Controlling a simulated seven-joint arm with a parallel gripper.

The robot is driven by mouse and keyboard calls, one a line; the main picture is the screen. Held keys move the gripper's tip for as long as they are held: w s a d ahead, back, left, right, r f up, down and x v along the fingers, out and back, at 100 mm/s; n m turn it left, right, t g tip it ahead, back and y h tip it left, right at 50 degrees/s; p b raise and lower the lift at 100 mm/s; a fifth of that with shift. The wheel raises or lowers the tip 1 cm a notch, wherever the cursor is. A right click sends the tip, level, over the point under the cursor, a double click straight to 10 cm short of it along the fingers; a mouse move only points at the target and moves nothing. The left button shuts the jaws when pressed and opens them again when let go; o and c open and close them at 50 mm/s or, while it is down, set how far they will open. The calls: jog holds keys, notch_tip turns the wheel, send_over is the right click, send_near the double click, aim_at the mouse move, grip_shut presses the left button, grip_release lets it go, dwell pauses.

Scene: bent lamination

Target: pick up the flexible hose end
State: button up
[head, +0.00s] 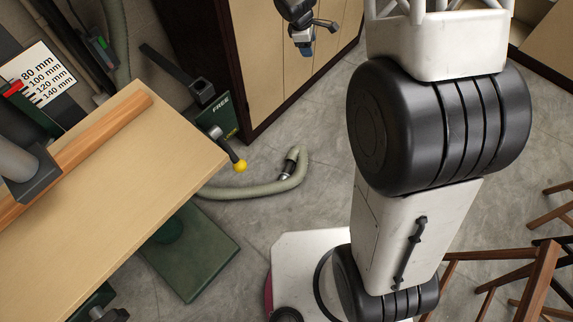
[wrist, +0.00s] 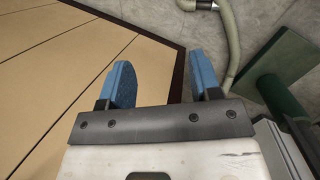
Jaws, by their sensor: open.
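The pale green flexible hose (head: 247,191) lies on the floor in the head view and curls round at its right. Its end (head: 289,168) has a dark metallic fitting. In the wrist view the hose (wrist: 234,50) runs down the upper right, and its end (wrist: 206,5) with the fitting shows at the top edge, partly near the frame limit. In the wrist view my gripper (wrist: 163,77) is open and empty, apart from the hose.
A wooden cabinet (head: 275,55) stands behind my gripper. A workbench top (head: 150,165) and a green machine base (head: 195,255) are at left. A lever with a yellow knob (head: 240,166) juts out near the hose. Wooden stools (head: 535,280) stand at right. Floor beside the hose end is clear.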

jog(key=w+a+f+n, duration=0.2)
jog(key=f, duration=0.7)
jog(key=w+a+f+n, duration=0.1)
jog(key=w+f+n, duration=0.15)
jog(key=f, duration=0.65)
jog(key=n+g, duration=0.2)
jog(key=n, duration=1)
send_over(286, 169)
jog(key=a, duration=0.1)
jog(key=f, duration=5.3)
jog(key=shift+w+a+f, duration=0.1)
jog(key=shift+w+f, duration=0.1)
jog(key=shift+w, duration=0.15)
jog(key=shift+f, duration=0.1)
jog(key=shift+x, duration=1.2)
jog(key=shift+f, duration=0.1)
